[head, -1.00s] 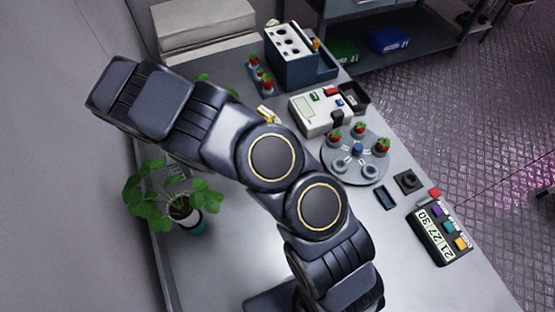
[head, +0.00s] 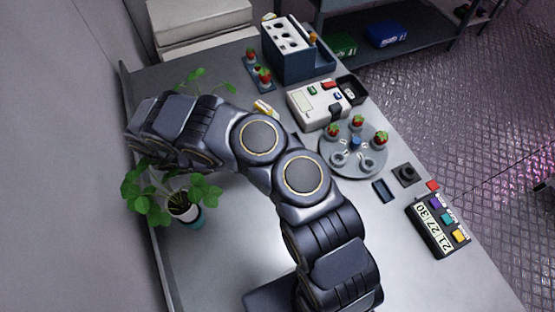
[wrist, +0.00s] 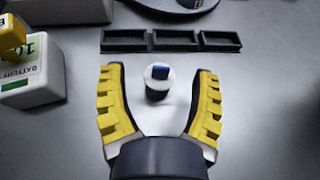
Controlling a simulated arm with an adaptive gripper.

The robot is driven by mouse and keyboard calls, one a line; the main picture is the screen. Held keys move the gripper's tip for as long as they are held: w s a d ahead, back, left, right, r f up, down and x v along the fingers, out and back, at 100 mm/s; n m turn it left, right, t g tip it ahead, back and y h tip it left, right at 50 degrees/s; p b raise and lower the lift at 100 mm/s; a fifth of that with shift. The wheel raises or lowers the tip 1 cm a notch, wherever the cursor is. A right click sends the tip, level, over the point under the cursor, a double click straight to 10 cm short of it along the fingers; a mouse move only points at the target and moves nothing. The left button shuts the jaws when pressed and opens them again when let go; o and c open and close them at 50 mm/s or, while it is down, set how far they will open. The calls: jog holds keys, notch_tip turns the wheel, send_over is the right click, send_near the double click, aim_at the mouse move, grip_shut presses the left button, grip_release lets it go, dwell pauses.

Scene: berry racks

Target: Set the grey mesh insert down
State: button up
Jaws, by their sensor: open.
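My gripper (wrist: 158,98) is open in the wrist view, its two yellow-padded fingers spread wide. Between them stands a small round pale-grey piece (wrist: 157,93) with a blue block on top, upright on the grey surface. Clear gaps show between it and both fingers. I cannot make out any mesh on it, so I cannot tell whether it is the grey mesh insert. In the head view, my gripper and this piece are not clearly visible behind my arm.
A dark three-part tray (wrist: 171,41) lies beyond the fingers, and a battery box (wrist: 35,75) is at left. In the head view, a potted plant (head: 185,208) stands near my arm; a round berry plate (head: 345,165) and a white device (head: 312,105) are at right.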

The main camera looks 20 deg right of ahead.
jog(key=shift+s+d+f, duration=0.1)
jog(key=shift+d+f, duration=0.1)
jog(key=shift+d, duration=0.3)
jog(key=c, duration=0.9)
